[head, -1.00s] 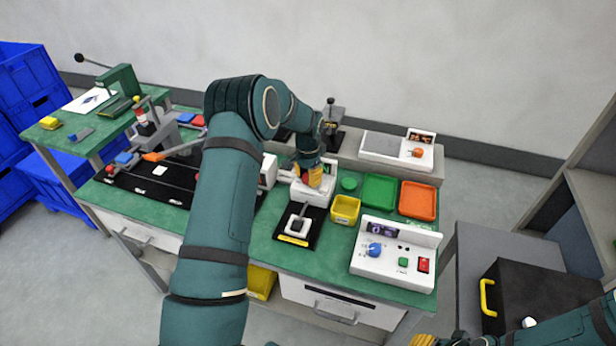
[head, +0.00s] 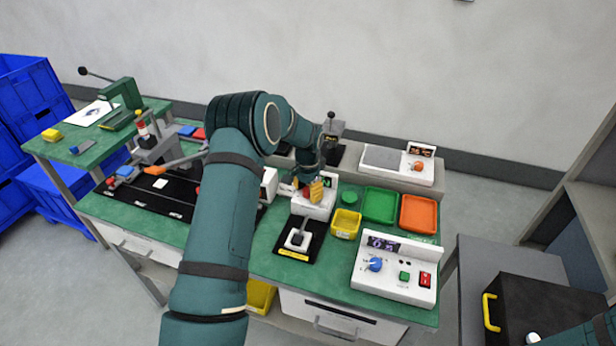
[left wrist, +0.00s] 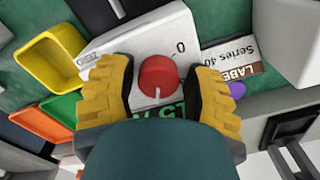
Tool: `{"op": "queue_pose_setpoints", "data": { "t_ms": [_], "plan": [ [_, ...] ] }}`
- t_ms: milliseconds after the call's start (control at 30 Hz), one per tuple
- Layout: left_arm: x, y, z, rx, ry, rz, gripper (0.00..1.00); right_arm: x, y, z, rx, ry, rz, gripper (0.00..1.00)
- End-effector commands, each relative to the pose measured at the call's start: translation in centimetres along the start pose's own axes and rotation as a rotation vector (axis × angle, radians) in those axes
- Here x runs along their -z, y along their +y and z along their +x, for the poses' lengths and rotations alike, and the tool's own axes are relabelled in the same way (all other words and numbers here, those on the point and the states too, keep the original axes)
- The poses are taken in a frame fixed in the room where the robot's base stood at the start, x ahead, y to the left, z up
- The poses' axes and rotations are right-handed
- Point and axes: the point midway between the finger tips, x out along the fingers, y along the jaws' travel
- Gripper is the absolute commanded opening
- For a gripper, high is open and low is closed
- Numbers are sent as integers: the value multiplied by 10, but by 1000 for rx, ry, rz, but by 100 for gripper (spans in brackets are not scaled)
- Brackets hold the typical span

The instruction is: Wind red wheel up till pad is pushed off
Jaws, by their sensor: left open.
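The red wheel (left wrist: 158,76) is a round knob with a white line, on a white box (left wrist: 146,38) marked 0. In the left wrist view its line points to the picture's bottom. My left gripper (left wrist: 160,72) is open, its yellow fingers on either side of the wheel with gaps showing. In the head view my left gripper (head: 308,190) is over the white box (head: 312,209), largely hiding the wheel. Green digits on the box are partly covered by my gripper. I cannot make out the pad. My right gripper is out of view.
A yellow bin (head: 345,224), green tray (head: 380,205) and orange tray (head: 418,213) stand right of the box. A joystick unit (head: 299,240) is in front. A white panel with a blue knob (head: 375,264) is at front right.

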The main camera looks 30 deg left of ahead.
Motion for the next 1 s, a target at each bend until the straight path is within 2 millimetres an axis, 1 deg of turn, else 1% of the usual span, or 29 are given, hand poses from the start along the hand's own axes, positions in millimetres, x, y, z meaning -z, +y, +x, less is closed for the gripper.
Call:
{"op": "queue_pose_setpoints", "data": {
  "t_ms": [167, 567, 900, 1000],
  "plan": [
    [3, 3, -2, -1, 6, -150, 54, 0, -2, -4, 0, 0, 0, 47],
    [4, 3, -4, -2, 6, -693, 54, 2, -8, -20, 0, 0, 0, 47],
    [2, 2, -4, -1, 4, -1178, 54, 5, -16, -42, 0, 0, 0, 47],
    [3, 0, -22, -4, 10, -1186, 54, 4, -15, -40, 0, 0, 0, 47]
  ]
}}
